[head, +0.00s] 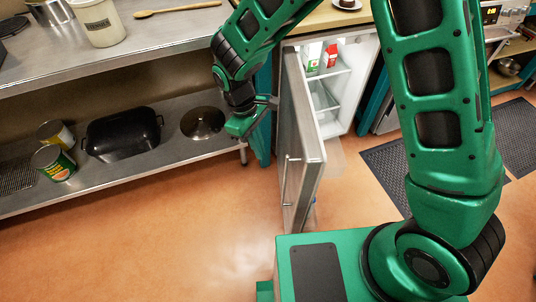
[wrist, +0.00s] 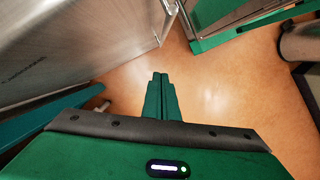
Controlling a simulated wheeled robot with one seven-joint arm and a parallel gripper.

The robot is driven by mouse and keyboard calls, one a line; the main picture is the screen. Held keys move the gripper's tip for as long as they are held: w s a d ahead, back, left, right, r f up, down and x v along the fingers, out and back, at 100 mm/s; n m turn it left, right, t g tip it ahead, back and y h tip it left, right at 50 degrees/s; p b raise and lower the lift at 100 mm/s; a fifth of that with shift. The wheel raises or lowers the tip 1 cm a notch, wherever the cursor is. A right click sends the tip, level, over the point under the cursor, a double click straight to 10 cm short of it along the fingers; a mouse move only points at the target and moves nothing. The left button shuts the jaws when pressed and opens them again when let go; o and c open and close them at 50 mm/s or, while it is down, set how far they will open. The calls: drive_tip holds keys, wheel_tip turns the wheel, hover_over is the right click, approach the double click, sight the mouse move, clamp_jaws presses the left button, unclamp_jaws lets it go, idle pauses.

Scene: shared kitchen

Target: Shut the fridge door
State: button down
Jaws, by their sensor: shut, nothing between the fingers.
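The fridge (head: 361,85) is under the counter, with its door (head: 309,130) standing wide open toward me. The door's outer metal face is on the left, with a handle near its free edge. My gripper (head: 272,101) is shut and empty, on the outer-face side of the door, close to its hinged end; whether it touches is unclear. In the wrist view the closed fingers (wrist: 160,95) point over the floor, and the grey door face (wrist: 85,40) fills the upper left.
A steel counter with a lower shelf (head: 110,180) is at the left, holding a black roasting pan (head: 122,135) and cans (head: 54,162). Cartons (head: 312,57) stand inside the fridge. Dark mats (head: 384,172) lie at the right. Floor before the door is clear.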

drive_tip(key=s+d+f, duration=0.3)
drive_tip(key=d+f, duration=0.2)
drive_tip(key=f, duration=0.3)
drive_tip(key=shift+s+d+f, duration=0.15)
drive_tip(key=shift+d+f, duration=0.05)
idle(0.3)
